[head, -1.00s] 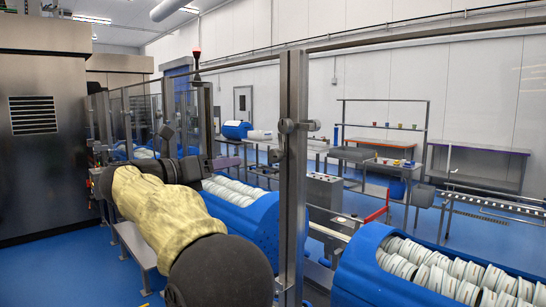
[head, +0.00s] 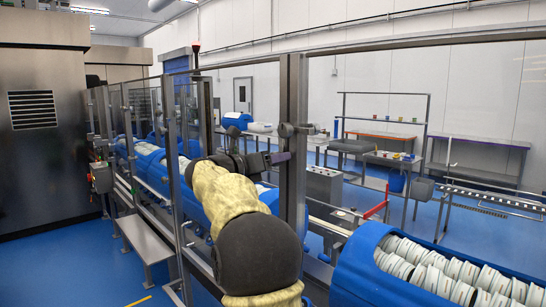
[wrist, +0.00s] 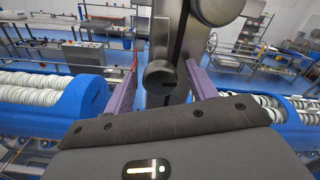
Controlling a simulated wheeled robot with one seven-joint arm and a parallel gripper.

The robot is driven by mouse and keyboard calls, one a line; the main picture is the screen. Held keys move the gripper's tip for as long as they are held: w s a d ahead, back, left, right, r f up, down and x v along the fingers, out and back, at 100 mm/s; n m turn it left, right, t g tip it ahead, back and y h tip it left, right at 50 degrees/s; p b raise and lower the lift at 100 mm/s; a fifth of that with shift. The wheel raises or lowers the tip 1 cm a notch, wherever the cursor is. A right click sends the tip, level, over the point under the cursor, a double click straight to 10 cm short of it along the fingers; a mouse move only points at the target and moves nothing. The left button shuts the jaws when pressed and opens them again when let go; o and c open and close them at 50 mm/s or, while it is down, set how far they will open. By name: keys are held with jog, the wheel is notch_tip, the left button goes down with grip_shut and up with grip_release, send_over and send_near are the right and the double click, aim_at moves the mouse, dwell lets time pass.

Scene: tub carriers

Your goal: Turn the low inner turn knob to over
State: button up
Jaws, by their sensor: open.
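A steel post (head: 293,90) carries turn knobs. An upper knob (head: 286,130) shows on it in the head view, and the wrist view shows a large upper knob (wrist: 217,8). A lower round grey knob (wrist: 159,76) lies between my fingertips in the wrist view. My gripper (wrist: 165,72) is open, with one purple finger on each side of this lower knob. I cannot tell whether the fingers touch it. In the head view my gripper (head: 281,158) is at the post, just below the upper knob, and the lower knob is not clear there.
A clear guard panel with steel frames runs along the left. A low grey bench (head: 146,238) stands at left. Blue floor is open at lower left.

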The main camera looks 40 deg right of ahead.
jog(key=shift+d, duration=0.15)
jog(key=c, duration=1)
jog(key=shift+n, duration=0.4)
jog(key=n+p, duration=0.1)
jog(key=n, duration=0.2)
jog(key=n+p, duration=0.2)
jog(key=n, duration=0.3)
jog(key=shift+r, duration=0.15)
jog(key=n+p, duration=0.3)
jog(key=n, duration=0.1)
jog(key=shift+n, duration=0.3)
jog(key=shift+n+p, duration=1.3)
jog(key=shift+n, duration=0.6)
jog(key=shift+f, duration=0.2)
